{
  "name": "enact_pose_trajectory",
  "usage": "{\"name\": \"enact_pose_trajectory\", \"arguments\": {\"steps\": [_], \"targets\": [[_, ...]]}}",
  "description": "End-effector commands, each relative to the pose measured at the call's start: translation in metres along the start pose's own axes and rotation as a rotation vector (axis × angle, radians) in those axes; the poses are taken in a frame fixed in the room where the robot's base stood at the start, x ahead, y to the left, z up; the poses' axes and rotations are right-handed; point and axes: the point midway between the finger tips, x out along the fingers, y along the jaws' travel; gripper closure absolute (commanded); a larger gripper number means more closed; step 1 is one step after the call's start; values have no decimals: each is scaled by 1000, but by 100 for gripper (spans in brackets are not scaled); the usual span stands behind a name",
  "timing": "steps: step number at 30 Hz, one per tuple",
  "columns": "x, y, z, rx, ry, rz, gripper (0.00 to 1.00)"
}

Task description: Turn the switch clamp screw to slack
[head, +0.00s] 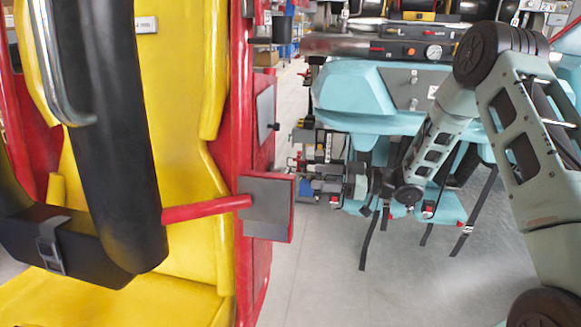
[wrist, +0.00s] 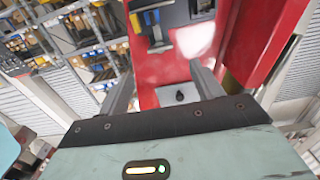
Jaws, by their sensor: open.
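My gripper (wrist: 160,70) is open in the wrist view, with its two grey fingers apart and nothing held between them. Ahead of it is a red housing (wrist: 178,68). A small dark knob (wrist: 180,97) sits on a grey plate low on this housing, between the fingers and near the gripper's dark front edge. I cannot tell whether this knob is the switch clamp screw. Blue and yellow parts (wrist: 151,18) are on the housing above it. In the head view my arm reaches in from the right, and its end is hard to make out among small fittings.
A yellow seat (head: 185,100) with a black padded restraint (head: 110,130) fills the left in the head view. A red bar ends at a grey and red plate (head: 267,205). Grey floor (head: 320,270) is clear between.

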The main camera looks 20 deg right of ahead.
Motion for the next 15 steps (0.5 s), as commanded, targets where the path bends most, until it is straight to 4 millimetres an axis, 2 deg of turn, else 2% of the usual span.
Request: {"name": "enact_pose_trajectory", "arguments": {"steps": [1, 6, 10, 15], "targets": [[12, -1, -4, 1, 0, -4, 35], [47, -1, -4, 0, 0, -4, 35], [67, -1, -3, 0, -1, -3, 35], [84, 0, -1, -1, 0, -1, 35]]}}
